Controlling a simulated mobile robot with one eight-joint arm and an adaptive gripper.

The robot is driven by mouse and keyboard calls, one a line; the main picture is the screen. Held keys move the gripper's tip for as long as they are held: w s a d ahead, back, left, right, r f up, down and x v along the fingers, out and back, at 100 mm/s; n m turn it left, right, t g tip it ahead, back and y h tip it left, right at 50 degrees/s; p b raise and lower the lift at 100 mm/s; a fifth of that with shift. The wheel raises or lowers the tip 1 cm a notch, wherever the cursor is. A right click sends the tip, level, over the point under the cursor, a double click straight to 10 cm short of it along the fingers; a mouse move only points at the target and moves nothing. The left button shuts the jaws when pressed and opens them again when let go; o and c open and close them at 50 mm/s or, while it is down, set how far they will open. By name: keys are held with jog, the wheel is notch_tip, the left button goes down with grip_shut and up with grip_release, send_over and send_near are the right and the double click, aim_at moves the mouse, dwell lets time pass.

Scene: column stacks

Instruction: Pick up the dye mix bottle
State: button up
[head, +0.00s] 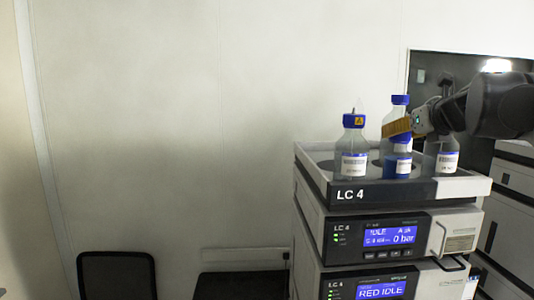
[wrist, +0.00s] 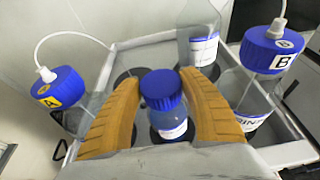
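A small bottle with a blue cap and blue contents, which I take for the dye mix bottle, stands upright in the tray on top of the LC 4 stack (head: 398,160). In the wrist view the bottle (wrist: 162,92) sits between my two orange finger pads, its white label too small to read. My gripper (head: 397,128) is just above the bottle's cap in the head view. In the wrist view my gripper (wrist: 157,78) is open, with the fingers on either side of the cap and a narrow gap at the left. Contact on the right is unclear.
A taller bottle with cap A (head: 353,150) stands left in the tray (head: 425,187). Another tall bottle (head: 399,103) stands behind, and bottle B (wrist: 262,60) stands at right with a tube. The tray has a raised rim. The white wall behind is clear.

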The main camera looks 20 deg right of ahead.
jog(key=c, duration=0.8)
jog(key=shift+o, duration=0.2)
jog(key=shift+w, duration=0.1)
